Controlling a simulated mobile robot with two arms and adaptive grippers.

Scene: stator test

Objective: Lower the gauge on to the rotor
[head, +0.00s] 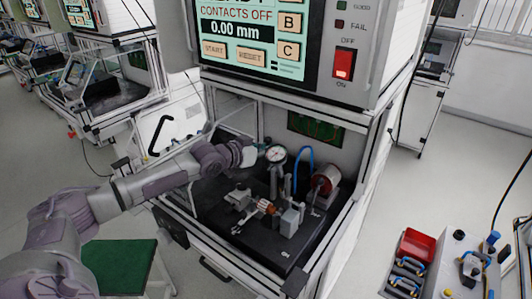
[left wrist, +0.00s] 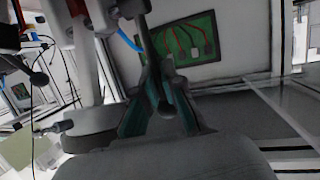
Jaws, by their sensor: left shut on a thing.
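The gauge (head: 276,153) is a round white dial on an upright stand inside the test cabinet in the head view. A rotor with copper-red windings (head: 264,207) lies below it on the black fixture plate (head: 255,245), apart from the dial. My left gripper (head: 258,150) reaches in from the left, right beside the dial. In the left wrist view its two teal fingers (left wrist: 160,112) are shut on a grey rod with a rounded end (left wrist: 148,50), which looks like part of the gauge stand. The exact contact is partly hidden. My right gripper is not in view.
A red cylinder (head: 325,182) and a blue hose (head: 304,160) stand right of the gauge. The cabinet frame (head: 345,215) bounds the space, with a display unit (head: 255,35) above. A workbench with a red bin (head: 415,246) stands at lower right.

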